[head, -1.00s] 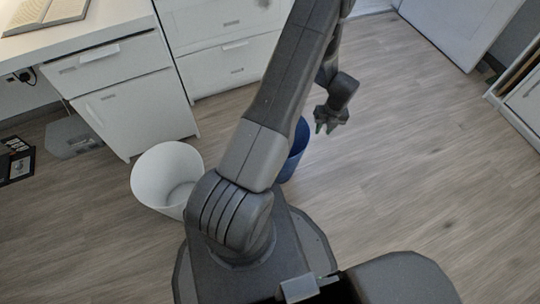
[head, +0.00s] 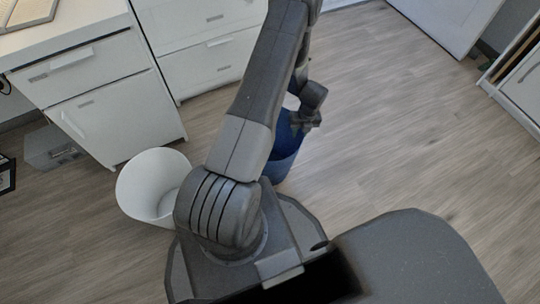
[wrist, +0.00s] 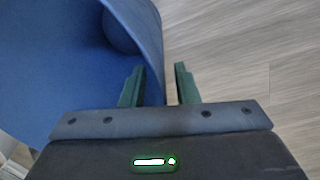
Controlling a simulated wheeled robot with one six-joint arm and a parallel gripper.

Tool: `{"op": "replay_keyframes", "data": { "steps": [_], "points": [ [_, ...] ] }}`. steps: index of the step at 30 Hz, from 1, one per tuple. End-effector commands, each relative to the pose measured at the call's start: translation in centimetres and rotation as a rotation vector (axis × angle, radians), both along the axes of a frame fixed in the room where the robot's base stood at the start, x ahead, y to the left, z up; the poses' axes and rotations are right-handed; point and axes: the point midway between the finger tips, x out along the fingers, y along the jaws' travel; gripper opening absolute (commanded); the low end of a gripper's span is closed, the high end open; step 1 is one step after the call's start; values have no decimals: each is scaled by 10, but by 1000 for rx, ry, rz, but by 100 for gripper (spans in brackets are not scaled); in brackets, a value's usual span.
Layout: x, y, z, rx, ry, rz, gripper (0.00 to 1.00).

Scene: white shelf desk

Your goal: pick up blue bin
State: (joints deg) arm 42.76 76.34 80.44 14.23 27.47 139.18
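The blue bin (head: 284,152) stands on the floor, partly hidden behind my arm in the head view. In the wrist view the blue bin (wrist: 60,75) fills the left side, with its inside showing. My gripper (head: 304,124) is at the bin's right rim. In the wrist view my gripper (wrist: 158,84) is open, with two green fingers apart. The left finger overlaps the bin's inside and the right finger is over the floor. The bin's wall edge runs between them, with a gap before the right finger. I cannot tell whether the left finger touches the wall.
A white bin (head: 152,188) stands left of my base. A white desk with drawers (head: 115,110) is behind it, and a grey box (head: 52,148) lies on the floor beside it. The wood floor (head: 420,150) to the right is clear. A shelf unit (head: 518,88) stands at the far right.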

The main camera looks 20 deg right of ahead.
Motion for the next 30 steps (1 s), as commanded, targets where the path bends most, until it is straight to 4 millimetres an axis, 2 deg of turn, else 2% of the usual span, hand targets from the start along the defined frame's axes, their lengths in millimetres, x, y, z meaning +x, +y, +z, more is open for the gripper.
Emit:
{"op": "replay_keyframes", "data": {
  "steps": [1, 3, 11, 15, 26, 30],
  "points": [
    [0, 1, -12, 0, 1, 1, 28],
    [1, 2, -20, 0, 0, 0, 28],
    [1, 2, -22, -1, -2, 0, 28],
    [1, 2, -22, -1, -1, 0, 1],
    [1, 2, -21, 0, -1, 0, 0],
    [1, 2, -11, -1, -2, 0, 0]
  ]
}}
